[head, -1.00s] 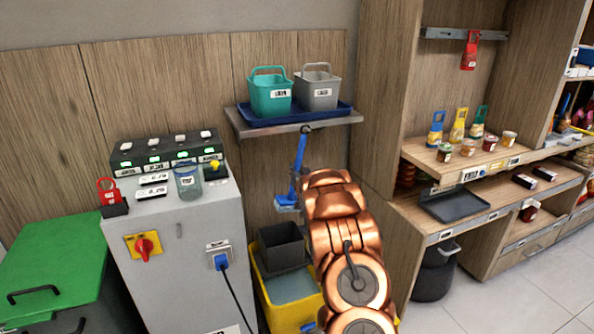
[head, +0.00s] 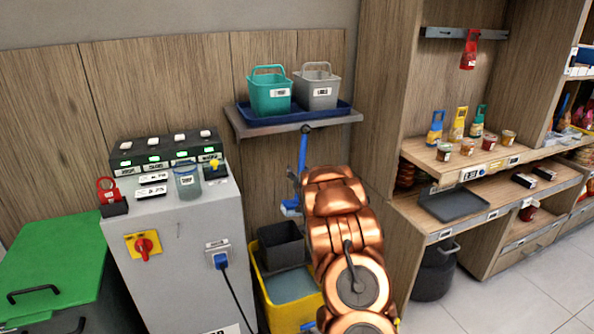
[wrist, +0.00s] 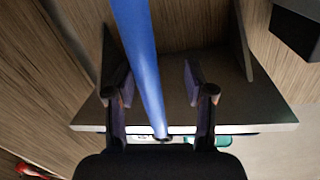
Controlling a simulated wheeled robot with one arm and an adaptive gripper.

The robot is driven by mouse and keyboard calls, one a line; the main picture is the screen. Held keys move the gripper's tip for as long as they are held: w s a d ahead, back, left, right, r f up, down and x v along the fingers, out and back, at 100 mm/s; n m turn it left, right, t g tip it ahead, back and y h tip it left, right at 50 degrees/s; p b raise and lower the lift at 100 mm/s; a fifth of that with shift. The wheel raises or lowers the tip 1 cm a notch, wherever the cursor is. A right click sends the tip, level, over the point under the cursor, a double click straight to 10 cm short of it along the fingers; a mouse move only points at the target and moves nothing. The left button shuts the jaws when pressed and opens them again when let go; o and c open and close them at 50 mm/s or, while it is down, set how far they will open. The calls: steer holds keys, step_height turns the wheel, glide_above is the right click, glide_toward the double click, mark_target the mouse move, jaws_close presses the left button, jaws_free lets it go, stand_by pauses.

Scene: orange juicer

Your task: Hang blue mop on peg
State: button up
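The blue mop (head: 302,150) hangs nearly upright below the front edge of the wall shelf, its top at a small dark round piece there. I cannot tell whether that piece is the peg or the mop's loop. A blue lower part of the mop shows left of my copper arm; the rest is hidden. In the wrist view the blue handle (wrist: 141,55) runs between the fingers of my gripper (wrist: 160,95). The fingers are apart, with a wide gap on the right of the handle and a narrow one on the left.
The shelf (head: 250,128) holds a blue tray with a teal bucket (head: 270,92) and a grey bucket (head: 316,88). A yellow mop bucket (head: 275,312) stands below. A grey cabinet (head: 185,255) is at left, and a wooden shelf unit (head: 380,120) at right.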

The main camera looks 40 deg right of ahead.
steer(key=v, duration=0.9)
steer(key=shift+s, duration=0.2)
steer(key=shift+a, duration=0.1)
steer(key=s+a+n+g+y, duration=0.1)
steer(key=s+a+g+y, duration=0.15)
steer(key=s+a, duration=0.45)
steer(key=s+a+f+n+g+y, duration=0.15)
steer(key=a+g, duration=0.25)
steer(key=a, duration=0.7)
steer(key=s+a+n+g+y, duration=0.1)
steer(key=s+a+g, duration=0.35)
steer(key=a, duration=0.45)
steer(key=s+a+r+n+g+y, duration=0.1)
steer(key=s+a+n+g, duration=0.15)
steer(key=s+a, duration=0.6)
steer(key=s+a+r+n+g+y, duration=0.1)
steer(key=s+a+g, duration=0.2)
steer(key=s, duration=1)
steer(key=s+a+r+n+g+y, duration=0.1)
steer(key=s+a+r+g, duration=0.1)
steer(key=s+a, duration=0.65)
step_height(320, 180, up, 17)
steer(key=s+d+t+p, duration=0.1)
steer(key=d+p, duration=0.1)
steer(key=p, duration=1.4)
steer(key=shift+d+r+p, duration=0.2)
steer(key=shift+p, duration=0.15)
